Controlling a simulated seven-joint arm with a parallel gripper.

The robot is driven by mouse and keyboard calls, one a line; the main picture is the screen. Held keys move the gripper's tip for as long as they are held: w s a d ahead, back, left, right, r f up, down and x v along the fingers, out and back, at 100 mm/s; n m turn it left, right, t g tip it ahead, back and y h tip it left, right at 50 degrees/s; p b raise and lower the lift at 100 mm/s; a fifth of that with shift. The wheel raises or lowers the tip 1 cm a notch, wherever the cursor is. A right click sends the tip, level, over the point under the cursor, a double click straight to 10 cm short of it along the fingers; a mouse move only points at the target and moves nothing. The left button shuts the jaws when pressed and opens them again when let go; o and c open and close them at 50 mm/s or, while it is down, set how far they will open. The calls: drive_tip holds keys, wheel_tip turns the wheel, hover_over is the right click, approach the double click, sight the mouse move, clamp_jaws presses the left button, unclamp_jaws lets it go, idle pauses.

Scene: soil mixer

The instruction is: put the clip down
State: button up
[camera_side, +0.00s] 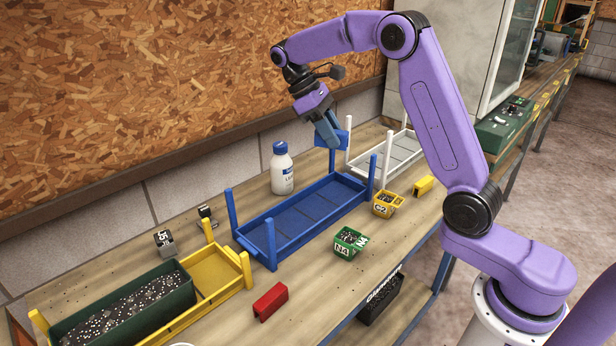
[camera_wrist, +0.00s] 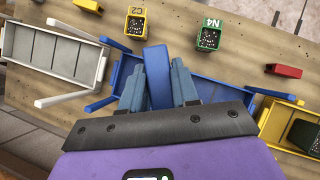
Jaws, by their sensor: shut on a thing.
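My gripper (camera_side: 330,130) is shut on a blue clip (camera_side: 345,141), which is held in the air above the far right end of the blue tray (camera_side: 308,208). In the wrist view the blue clip (camera_wrist: 157,76) stands between the two blue-grey fingers of my gripper (camera_wrist: 158,84). The fingers hide part of the clip in the side view. The blue tray, with corner posts, stands on the wooden bench and looks empty. A red clip (camera_side: 270,302) lies near the bench front, and a yellow clip (camera_side: 423,186) lies at the right.
A white bottle (camera_side: 282,170) stands behind the blue tray. A white tray (camera_side: 396,153) is at its right, a yellow tray (camera_side: 213,273) and filled green bin (camera_side: 126,311) at its left. The green N4 pot (camera_side: 348,242) and yellow C2 pot (camera_side: 386,205) stand in front.

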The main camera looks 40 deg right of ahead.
drive_tip(key=w+d+r+n+t+h, duration=0.1)
drive_tip(key=w+d+n+t, duration=0.4)
drive_tip(key=w+n, duration=0.5)
drive_tip(key=w+d+r+n+t+h, duration=0.1)
drive_tip(key=w+d+n+t, duration=0.5)
drive_tip(key=n, duration=0.5)
drive_tip(key=shift+n, duration=0.4)
drive_tip(key=f, duration=0.7)
drive_tip(key=w+f, duration=0.1)
drive_tip(key=f, duration=0.6)
drive_tip(key=a+f, duration=0.1)
drive_tip(key=f, duration=0.6)
drive_tip(key=shift+w+f, duration=0.15)
drive_tip(key=shift+w, duration=0.05)
drive_tip(key=shift+f, duration=0.45)
drive_tip(key=shift+f, duration=0.2)
drive_tip(key=o, duration=1)
